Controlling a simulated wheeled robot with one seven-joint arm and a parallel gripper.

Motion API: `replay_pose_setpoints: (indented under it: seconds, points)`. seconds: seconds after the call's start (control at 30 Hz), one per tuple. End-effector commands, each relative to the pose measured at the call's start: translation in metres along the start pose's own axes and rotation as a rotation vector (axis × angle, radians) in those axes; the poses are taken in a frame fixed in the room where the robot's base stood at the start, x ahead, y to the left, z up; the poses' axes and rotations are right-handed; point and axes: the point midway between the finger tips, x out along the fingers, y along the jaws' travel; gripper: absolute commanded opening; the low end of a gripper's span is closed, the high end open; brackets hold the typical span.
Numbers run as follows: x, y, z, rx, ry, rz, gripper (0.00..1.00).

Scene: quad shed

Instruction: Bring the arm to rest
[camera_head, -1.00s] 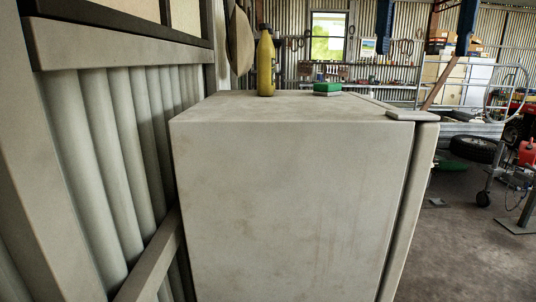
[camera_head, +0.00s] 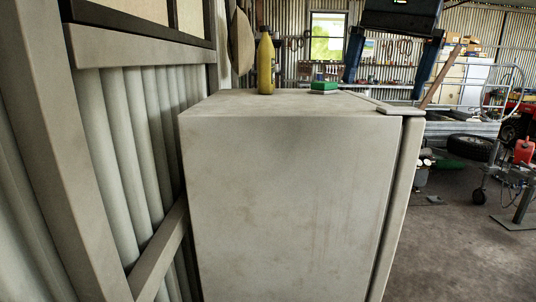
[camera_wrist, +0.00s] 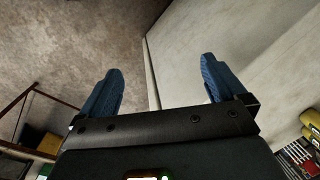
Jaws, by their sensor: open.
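My gripper (camera_head: 394,68) hangs at the top right of the head view, with its two blue fingers pointing down. The fingers are apart, with nothing between them. In the wrist view my gripper (camera_wrist: 160,88) also shows its blue fingers spread and empty. It is above and to the right of the pale fridge-like cabinet (camera_head: 290,190) in the head view, and I see no contact. The cabinet's pale side (camera_wrist: 240,45) fills the upper right of the wrist view.
A yellow bottle (camera_head: 266,62) and a green-topped block (camera_head: 324,87) stand on the cabinet. A corrugated wall (camera_head: 120,150) is close on the left. A tyre (camera_head: 470,147) and a red can (camera_head: 524,150) are at the right. The floor (camera_head: 460,250) at lower right is open.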

Motion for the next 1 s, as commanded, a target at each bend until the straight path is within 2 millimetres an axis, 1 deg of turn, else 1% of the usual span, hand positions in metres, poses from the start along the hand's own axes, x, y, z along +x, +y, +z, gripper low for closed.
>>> replay_pose_setpoints:
  seconds: [0.03, 0.17, 0.27, 0.3, 0.4, 0.6, 0.8, 1.0]
  points:
    - [0.012, -0.005, 0.002, -0.019, -0.017, -0.023, 0.98]
    - [0.038, -0.021, 0.007, -0.079, -0.047, -0.103, 0.98]
    - [0.066, -0.037, 0.014, -0.135, -0.079, -0.192, 0.98]
    - [0.079, -0.045, 0.018, -0.159, -0.092, -0.235, 0.98]
    - [0.109, -0.064, 0.029, -0.216, -0.121, -0.354, 0.98]
    - [0.159, -0.096, 0.054, -0.293, -0.151, -0.593, 0.98]
    - [0.199, -0.116, 0.078, -0.314, -0.142, -0.823, 0.98]
    - [0.236, -0.122, 0.098, -0.288, -0.089, -1.024, 0.98]
